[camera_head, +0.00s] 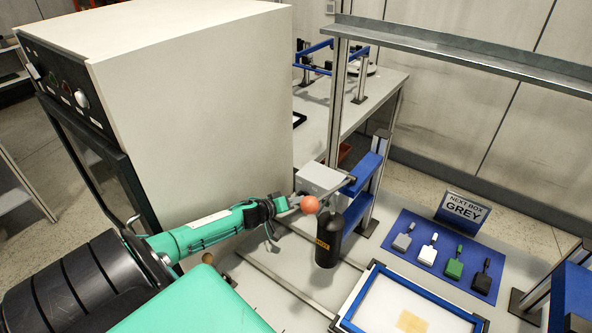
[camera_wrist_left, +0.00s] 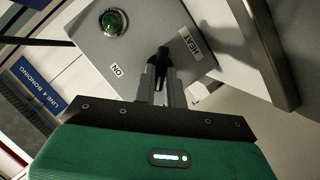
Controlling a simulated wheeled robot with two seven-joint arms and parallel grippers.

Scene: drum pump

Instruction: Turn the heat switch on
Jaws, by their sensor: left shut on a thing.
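The grey switch box (camera_head: 322,178) is mounted by the metal post in the head view. In the left wrist view the box face (camera_wrist_left: 150,45) carries a round green lamp or button (camera_wrist_left: 113,21), an "ON" label (camera_wrist_left: 117,69) and a "HEAT" label (camera_wrist_left: 190,43). A black switch lever (camera_wrist_left: 162,54) stands out from the face between the labels. My left gripper (camera_wrist_left: 160,80) is shut on this lever; the fingers partly hide its base. In the head view my left gripper (camera_head: 288,202) is at the box's front, its fingertips hard to make out. My right gripper is not seen.
A large pale cabinet (camera_head: 190,100) stands left. Several coloured tags lie on a blue mat (camera_head: 402,258) right, near a "NEXT BOX GREY" sign (camera_head: 463,209).

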